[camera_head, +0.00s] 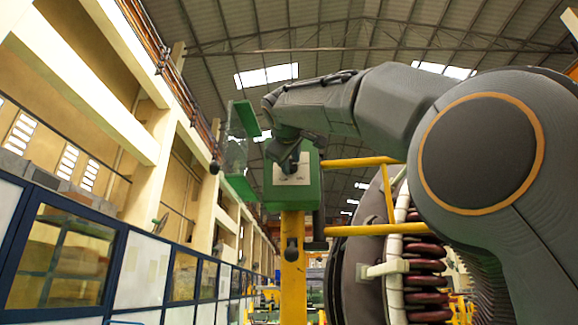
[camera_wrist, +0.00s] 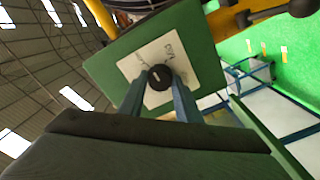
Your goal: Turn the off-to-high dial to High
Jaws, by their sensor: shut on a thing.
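The dial is a round black knob (camera_wrist: 159,77) with a light pointer mark, on a white label plate (camera_wrist: 184,62) on the front of a green box. In the wrist view my gripper (camera_wrist: 164,84) has its two blue-grey fingers closed around the knob's sides. The label has small dark writing that I cannot read. In the head view the green box (camera_head: 308,187) sits on a yellow post, and my gripper (camera_head: 289,167) reaches its front plate (camera_head: 292,174). My wrist hides most of the knob there.
An open green door with a clear pane (camera_head: 236,150) stands left of the box. Yellow rails (camera_head: 365,229) and a large stator with dark red coils (camera_head: 428,270) stand at right.

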